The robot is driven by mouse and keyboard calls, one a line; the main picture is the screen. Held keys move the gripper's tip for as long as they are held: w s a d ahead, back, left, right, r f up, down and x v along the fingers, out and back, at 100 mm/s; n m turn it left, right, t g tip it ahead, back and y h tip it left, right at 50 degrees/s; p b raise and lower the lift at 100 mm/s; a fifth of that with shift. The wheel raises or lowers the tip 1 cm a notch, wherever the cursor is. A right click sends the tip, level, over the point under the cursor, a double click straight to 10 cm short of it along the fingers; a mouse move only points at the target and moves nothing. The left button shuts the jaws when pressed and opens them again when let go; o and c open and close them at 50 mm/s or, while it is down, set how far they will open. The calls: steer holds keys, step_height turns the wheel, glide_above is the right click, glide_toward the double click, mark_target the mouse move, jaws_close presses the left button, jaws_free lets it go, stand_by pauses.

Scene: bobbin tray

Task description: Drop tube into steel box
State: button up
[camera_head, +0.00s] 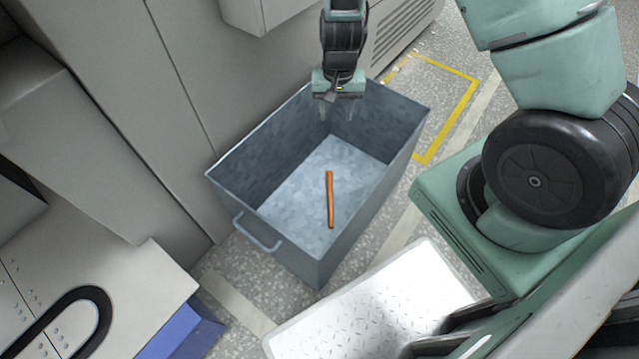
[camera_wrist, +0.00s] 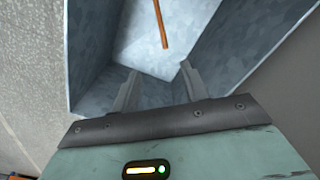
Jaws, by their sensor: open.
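The tube (camera_head: 330,199) is a thin orange-brown rod lying inside the steel box, on its floor. The steel box (camera_head: 245,211) is an open grey-blue metal bin with a handle on its near side. My gripper (camera_head: 337,112) is over the far end of the box, pointing down, with its fingers apart and nothing between them. In the wrist view my gripper (camera_wrist: 157,88) shows two spread fingers in front of the box wall (camera_wrist: 85,50). The tube (camera_wrist: 160,22) lies beyond the fingertips on the box floor, apart from them, with one end cut off by the frame.
A white tread-patterned platform (camera_head: 375,305) stands near the box at the bottom. Grey cabinets (camera_head: 130,60) stand close on the left. A yellow floor marking (camera_head: 447,66) outlines clear speckled floor at the right of the box. A blue bin (camera_head: 185,332) is at the lower left.

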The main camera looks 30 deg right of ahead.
step_height(320, 180, up, 10)
steer(key=p, duration=0.2)
steer(key=shift+f+p, duration=0.25)
steer(key=shift+p, duration=0.1)
